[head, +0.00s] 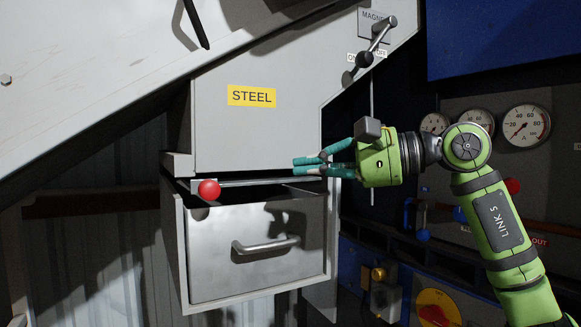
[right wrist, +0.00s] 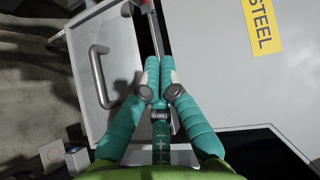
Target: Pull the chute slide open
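The chute slide shows as a thin metal bar (head: 255,182) with a red ball knob (head: 208,190) at its left end, in the gap under the grey chute marked STEEL (head: 215,130). My right gripper (head: 296,166) reaches in from the right, its teal fingers drawn together and pointing left along the bar. The knob stands clear to the left of the fingertips. In the right wrist view the fingers (right wrist: 158,62) lie close together at the bar (right wrist: 152,28); I cannot tell whether the bar is between them. My left gripper is not in view.
A metal drawer (head: 220,265) with a bar handle (head: 265,246) sits just below the slide. A lever (head: 377,40) by the MAGNET label stands above the gripper. Gauges (head: 526,125) and a control panel are behind my right arm.

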